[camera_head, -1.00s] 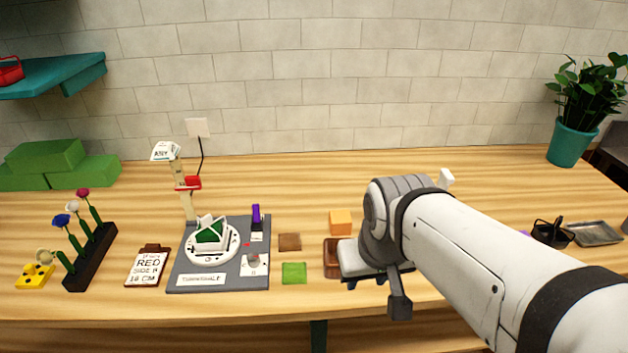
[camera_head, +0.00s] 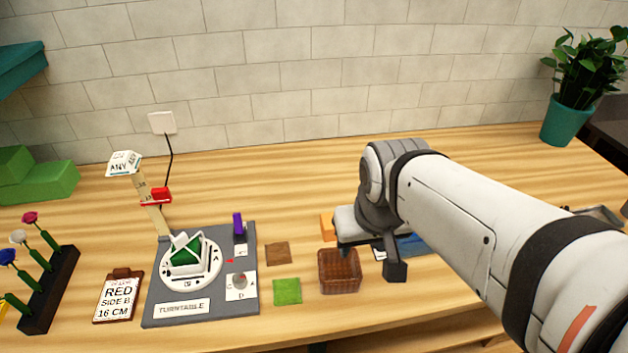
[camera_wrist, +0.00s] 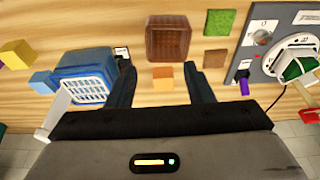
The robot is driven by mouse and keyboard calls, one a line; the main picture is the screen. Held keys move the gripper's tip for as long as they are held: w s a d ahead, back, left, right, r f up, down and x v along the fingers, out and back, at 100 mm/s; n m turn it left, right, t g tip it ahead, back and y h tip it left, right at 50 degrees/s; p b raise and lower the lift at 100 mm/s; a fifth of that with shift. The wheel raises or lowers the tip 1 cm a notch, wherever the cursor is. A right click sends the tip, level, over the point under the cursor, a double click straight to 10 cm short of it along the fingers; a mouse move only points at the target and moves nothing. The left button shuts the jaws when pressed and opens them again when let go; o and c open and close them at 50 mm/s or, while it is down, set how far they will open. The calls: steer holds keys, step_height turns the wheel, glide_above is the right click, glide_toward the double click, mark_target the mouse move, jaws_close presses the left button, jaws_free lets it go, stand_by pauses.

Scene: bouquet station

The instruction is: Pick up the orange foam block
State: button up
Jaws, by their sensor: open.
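The orange foam block (camera_head: 327,227) sits on the wooden table just behind the brown basket (camera_head: 340,271). Part of it is hidden behind my gripper (camera_head: 352,240) in the head view. In the wrist view the orange block (camera_wrist: 163,76) appears between the two dark fingers of my gripper (camera_wrist: 162,68), with bare wood showing on both sides of it. The gripper is open and holds nothing. How high the fingers are above the block I cannot tell.
The basket (camera_wrist: 168,38) is close to the block. A blue crate with a white grid (camera_wrist: 85,80) is beside the left finger in the wrist view. Brown (camera_head: 278,253) and green (camera_head: 287,291) pads and the turntable board (camera_head: 160,290) lie left in the head view.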

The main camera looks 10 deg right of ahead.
steer(key=o, duration=0.6)
steer(key=w+f+g+b, duration=0.1)
steer(key=w+f, duration=0.1)
steer(key=w, duration=0.7)
steer(key=shift+w+d+f+g+b, duration=0.2)
steer(key=shift+d+g+b, duration=0.1)
steer(key=shift+d, duration=0.1)
steer(key=shift+o, duration=0.2)
steer(key=shift+g, duration=0.8)
steer(key=w+f, duration=0.2)
steer(key=w, duration=0.1)
steer(key=w+f+b, duration=0.1)
steer(key=w+f, duration=0.1)
steer(key=w, duration=0.2)
steer(key=w+f, duration=0.2)
steer(key=w, duration=0.1)
steer(key=shift+w+d+f, duration=0.2)
steer(key=shift+w+f, duration=0.1)
steer(key=shift+f, duration=0.05)
steer(key=shift+w+f, duration=0.35)
steer(key=shift+f, duration=0.25)
steer(key=shift+w+a+f+p, duration=0.1)
steer(key=shift+a+f+p, duration=0.1)
steer(key=shift+f, duration=1.6)
steer(key=shift+a+f+p, duration=0.1)
steer(key=shift+a+f, duration=0.1)
steer(key=shift+f, duration=1.55)
